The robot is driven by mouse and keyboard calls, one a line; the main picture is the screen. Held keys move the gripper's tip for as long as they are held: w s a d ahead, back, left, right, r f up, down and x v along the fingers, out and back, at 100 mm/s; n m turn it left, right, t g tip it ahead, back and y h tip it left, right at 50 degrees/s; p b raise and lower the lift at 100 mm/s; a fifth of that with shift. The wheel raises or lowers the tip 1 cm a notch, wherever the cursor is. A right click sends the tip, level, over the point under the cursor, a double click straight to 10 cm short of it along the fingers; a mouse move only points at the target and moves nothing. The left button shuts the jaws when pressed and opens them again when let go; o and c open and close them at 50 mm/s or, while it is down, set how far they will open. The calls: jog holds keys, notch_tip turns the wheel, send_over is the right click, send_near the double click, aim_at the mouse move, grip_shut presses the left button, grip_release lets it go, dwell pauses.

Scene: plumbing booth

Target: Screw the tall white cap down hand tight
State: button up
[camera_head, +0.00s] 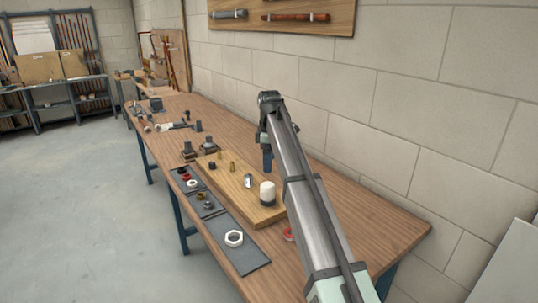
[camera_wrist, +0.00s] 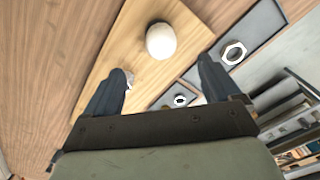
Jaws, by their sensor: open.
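The tall white cap (camera_head: 267,192) stands upright near the right end of the wooden board, on a dark base. In the wrist view the white cap (camera_wrist: 161,40) shows from above as a round white top, beyond the fingertips and between their lines. My gripper (camera_head: 267,158) hangs above the board, behind and higher than the cap, apart from it. In the wrist view my gripper (camera_wrist: 163,75) has its two dark fingers spread wide with nothing between them. Whether the cap is seated on its thread cannot be told.
The wooden board (camera_head: 232,190) also bears several small fittings, including a metallic one (camera_head: 248,181) beside the cap. Grey mats (camera_head: 252,257) along the front edge hold a white hex nut (camera_head: 234,238) and other rings. A red ring (camera_head: 289,234) lies right of the board. The bench's right end is clear.

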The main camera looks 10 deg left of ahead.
aim_at(268, 185)
notch_tip(268, 185, down, 12)
jog(key=shift+r, duration=0.1)
dwell(0.5)
jog(key=shift+c, duration=0.2)
jog(key=c, duration=1.1)
jog(key=m, duration=0.4)
jog(key=shift+s+m, duration=0.1)
jog(key=shift+m, duration=0.3)
jog(key=m, duration=0.4)
jog(key=shift+s+a+m, duration=0.1)
jog(key=shift+a+m, duration=0.05)
jog(key=shift+m, duration=0.25)
jog(key=m, duration=0.4)
jog(key=shift+f, duration=0.2)
jog(key=m, duration=0.4)
jog(key=shift+s+a+f, duration=0.1)
jog(key=shift+a, duration=0.05)
jog(key=o, duration=1.3)
